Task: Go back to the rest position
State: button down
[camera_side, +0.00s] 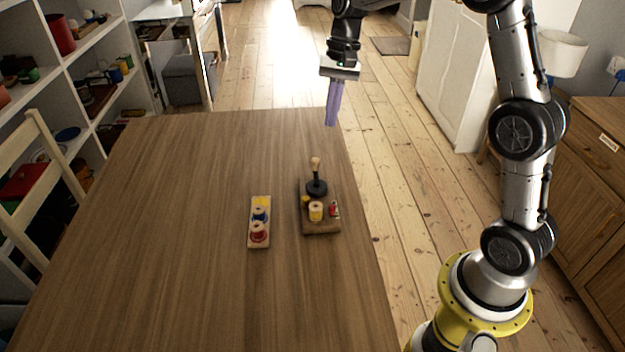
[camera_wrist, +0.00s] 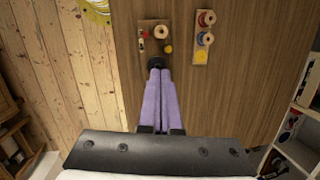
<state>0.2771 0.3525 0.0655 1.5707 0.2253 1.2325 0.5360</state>
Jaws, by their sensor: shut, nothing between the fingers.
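My gripper (camera_side: 332,122) hangs in the air beyond the far right part of the table, its purple fingers pointing down. In the wrist view the fingers of my gripper (camera_wrist: 158,72) lie together, shut and empty. The wooden table (camera_side: 170,220) is below and to the left of it in the side view. My gripper is well apart from the things on the table.
A dark wooden board (camera_side: 320,228) holds a black post with a wooden knob, a yellow-and-cream spool (camera_side: 315,211) and small pieces. Left of it, a light board (camera_side: 259,240) holds a red spool and a blue spool. Shelves (camera_side: 75,55) stand left, with a chair (camera_side: 30,190) nearby.

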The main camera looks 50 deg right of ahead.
jog(key=s+a+r+n+t+h, duration=0.1)
jog(key=s+a+r+n+t, duration=0.1)
jog(key=s+a+r, duration=0.45)
jog(key=s+a+r+n+t+h, duration=0.1)
jog(key=s+r+n+t, duration=0.2)
jog(key=s, duration=0.6)
jog(key=s+f+n, duration=0.4)
jog(key=s+n, duration=0.1)
jog(key=s, duration=0.5)
jog(key=shift+s+d+f+t+h, duration=0.2)
jog(key=shift+f+t+h, duration=0.1)
jog(key=shift+f+t, duration=0.1)
